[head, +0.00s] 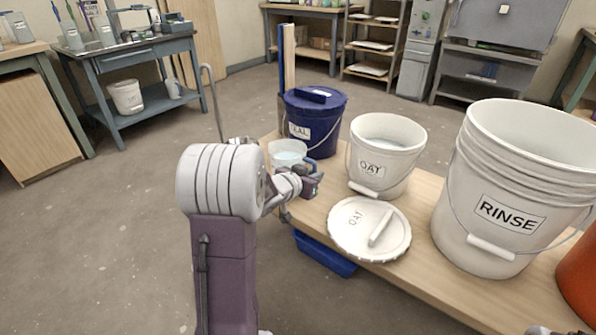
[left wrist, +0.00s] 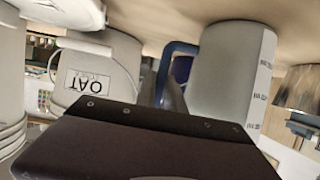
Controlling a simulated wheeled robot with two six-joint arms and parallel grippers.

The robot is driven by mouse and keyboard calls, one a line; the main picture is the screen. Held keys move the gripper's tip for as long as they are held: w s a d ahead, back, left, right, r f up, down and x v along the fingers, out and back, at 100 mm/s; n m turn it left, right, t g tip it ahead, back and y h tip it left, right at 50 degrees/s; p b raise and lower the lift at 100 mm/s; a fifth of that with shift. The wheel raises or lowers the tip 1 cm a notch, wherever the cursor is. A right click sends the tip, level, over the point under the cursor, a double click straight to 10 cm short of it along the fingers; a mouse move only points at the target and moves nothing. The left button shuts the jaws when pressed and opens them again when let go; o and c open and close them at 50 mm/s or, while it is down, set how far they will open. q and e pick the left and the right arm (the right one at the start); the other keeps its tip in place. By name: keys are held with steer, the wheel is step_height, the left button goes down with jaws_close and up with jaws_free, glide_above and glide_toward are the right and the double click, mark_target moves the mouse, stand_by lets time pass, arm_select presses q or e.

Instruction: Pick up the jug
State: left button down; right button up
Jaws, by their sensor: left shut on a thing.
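The jug (head: 287,151) is a pale, see-through measuring jug with a blue handle. It stands upright near the bench's far left edge, in front of the blue bucket. My left gripper (head: 312,178) is shut on the jug's blue handle, on the jug's right side. The gripper and arm hide the lower part of the jug in the head view. In the left wrist view the jug (left wrist: 232,75) appears upside down with its scale marks, and the blue handle (left wrist: 168,62) runs down between the fingers.
The white OAT bucket (head: 384,150) stands open to the right of the jug, its lid (head: 370,229) lying in front. The lidded blue bucket (head: 313,120) is behind the jug. The large RINSE bucket (head: 510,180) stands farther right. A blue tray (head: 325,255) shows below the bench (head: 425,275).

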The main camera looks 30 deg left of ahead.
arm_select(q)
steer(key=shift+r, duration=0.1)
step_height(320, 180, up, 5)
steer(key=p, duration=0.4)
steer(key=shift+p, duration=0.3)
steer(key=s+d+r+p, duration=0.4)
steer(key=s+d+r, duration=0.1)
steer(key=d, duration=0.5)
steer(key=shift+s+r, duration=0.4)
steer(key=shift+r, duration=0.05)
